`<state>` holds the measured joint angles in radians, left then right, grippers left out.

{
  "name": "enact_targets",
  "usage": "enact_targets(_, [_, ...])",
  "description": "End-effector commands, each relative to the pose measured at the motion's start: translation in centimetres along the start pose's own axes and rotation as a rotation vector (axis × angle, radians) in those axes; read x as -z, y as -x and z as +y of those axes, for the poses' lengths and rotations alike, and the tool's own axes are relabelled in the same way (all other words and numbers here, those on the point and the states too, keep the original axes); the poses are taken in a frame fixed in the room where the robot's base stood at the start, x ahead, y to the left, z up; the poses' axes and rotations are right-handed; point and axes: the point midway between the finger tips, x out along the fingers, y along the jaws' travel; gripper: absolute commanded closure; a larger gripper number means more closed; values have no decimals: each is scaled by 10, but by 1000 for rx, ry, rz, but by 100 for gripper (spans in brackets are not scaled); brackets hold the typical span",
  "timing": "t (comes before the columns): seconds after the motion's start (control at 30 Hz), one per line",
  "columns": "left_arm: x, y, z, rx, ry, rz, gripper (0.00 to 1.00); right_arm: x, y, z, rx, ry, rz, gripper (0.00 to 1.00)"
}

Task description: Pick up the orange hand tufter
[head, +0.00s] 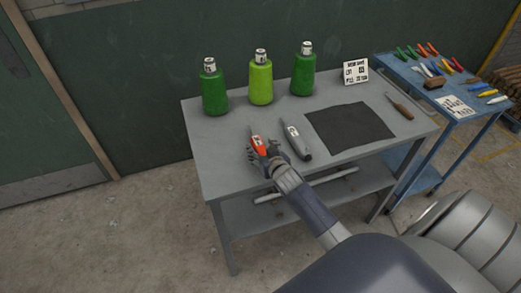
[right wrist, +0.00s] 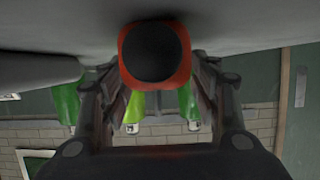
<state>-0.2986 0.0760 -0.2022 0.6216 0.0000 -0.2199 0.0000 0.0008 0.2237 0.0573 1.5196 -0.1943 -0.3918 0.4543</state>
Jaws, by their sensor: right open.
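The orange hand tufter (head: 257,141) lies on the grey table (head: 225,165), near its front left part. My right gripper (head: 264,154) is at the tufter's near end. In the right wrist view, the tufter's round black end with an orange rim (right wrist: 155,52) sits between the two open fingers (right wrist: 157,78). I cannot tell whether either finger touches it. The rest of the tufter is hidden behind that end. My left gripper is not in view.
A grey tool (head: 297,143) lies close to the right of the tufter. A dark mat (head: 350,128) and a wooden-handled tool (head: 400,107) are further right. A blue cart (head: 410,75) holds several tools.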

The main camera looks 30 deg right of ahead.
Motion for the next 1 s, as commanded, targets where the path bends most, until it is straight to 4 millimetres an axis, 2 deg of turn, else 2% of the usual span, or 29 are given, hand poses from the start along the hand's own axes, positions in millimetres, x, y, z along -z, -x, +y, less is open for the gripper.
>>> enact_targets(0.23, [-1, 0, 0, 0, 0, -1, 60, 0, -1, 0, 0, 0, 0, 43])
enact_targets(0.27, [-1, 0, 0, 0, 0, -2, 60, 0, -1, 0, 0, 0, 0, 48])
enact_targets(0.5, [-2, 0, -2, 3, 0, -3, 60, 0, -1, 0, 0, 0, -1, 100])
enact_targets(1.0, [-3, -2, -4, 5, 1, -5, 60, 9, 2, 0, 1, 0, 5, 100])
